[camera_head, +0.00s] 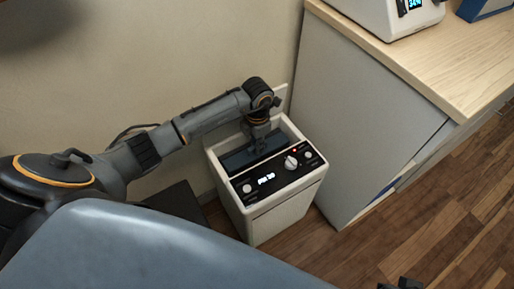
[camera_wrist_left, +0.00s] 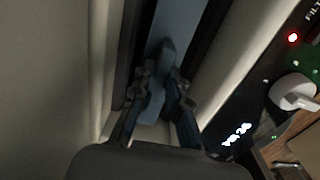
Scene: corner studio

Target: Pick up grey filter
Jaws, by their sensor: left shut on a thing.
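The grey filter (camera_head: 238,158) is a dark blue-grey slab in the open top of a white box-shaped unit (camera_head: 270,220) on the floor. In the left wrist view the filter (camera_wrist_left: 182,22) runs as a long strip inside the dark slot. My left gripper (camera_head: 259,148) reaches down into the top of the unit. In the left wrist view its fingers (camera_wrist_left: 160,82) are closed on the grey filter, at a raised part near its middle. The filter's lower part is hidden inside the unit. The tips of my right gripper (camera_head: 400,284) just show at the bottom edge, cut off.
The unit has a black panel with a lit display (camera_head: 266,179) and a white knob (camera_head: 291,162). A cabinet with a wooden top (camera_head: 440,60) stands close on its right, bearing a white device (camera_head: 385,12). The wall is close behind. Wood floor (camera_head: 440,235) is clear at right.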

